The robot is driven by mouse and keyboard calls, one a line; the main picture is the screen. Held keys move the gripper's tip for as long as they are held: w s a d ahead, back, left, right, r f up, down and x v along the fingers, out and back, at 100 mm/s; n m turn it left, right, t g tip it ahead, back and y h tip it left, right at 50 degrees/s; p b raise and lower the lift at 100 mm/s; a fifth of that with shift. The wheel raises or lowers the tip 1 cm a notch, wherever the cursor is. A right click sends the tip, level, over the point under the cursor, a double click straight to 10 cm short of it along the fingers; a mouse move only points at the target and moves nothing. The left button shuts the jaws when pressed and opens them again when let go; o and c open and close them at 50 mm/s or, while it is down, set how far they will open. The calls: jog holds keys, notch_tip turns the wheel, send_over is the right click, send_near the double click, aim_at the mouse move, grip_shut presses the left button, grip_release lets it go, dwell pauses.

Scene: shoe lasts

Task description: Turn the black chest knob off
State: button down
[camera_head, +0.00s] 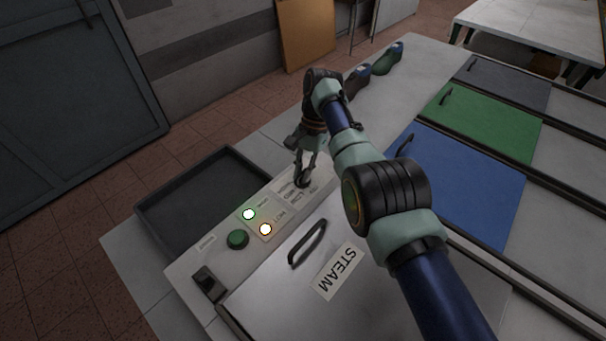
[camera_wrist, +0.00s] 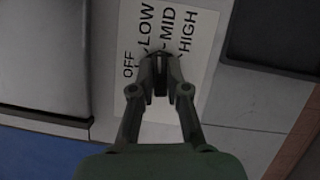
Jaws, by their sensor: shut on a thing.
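The black knob (camera_head: 302,184) sits on the control panel of the chest marked STEAM (camera_head: 263,290). In the wrist view, the knob (camera_wrist: 160,86) shows as a narrow dark ridge between my fingers. A white label plate (camera_wrist: 190,88) beside it reads OFF, LOW, MID and HIGH. The ridge lies roughly along the fingers toward the LOW and MID words, but its exact setting is hard to tell. My gripper (camera_head: 304,174) reaches down from above and is shut on the knob; its fingertips (camera_wrist: 161,66) flank it and hide part of it.
A green lamp (camera_head: 249,214) and an amber lamp (camera_head: 265,229) glow on the panel, near a green button (camera_head: 237,239). A dark handle (camera_head: 307,243) stands on the chest. A black tray (camera_head: 190,175) lies to the left. Blue (camera_head: 465,180) and green (camera_head: 490,118) panels lie right.

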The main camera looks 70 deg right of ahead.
jog(key=c, duration=1.2)
grip_release()
jog(key=shift+o, duration=0.2)
jog(key=shift+r+p, duration=0.1)
jog(key=shift+p, duration=0.25)
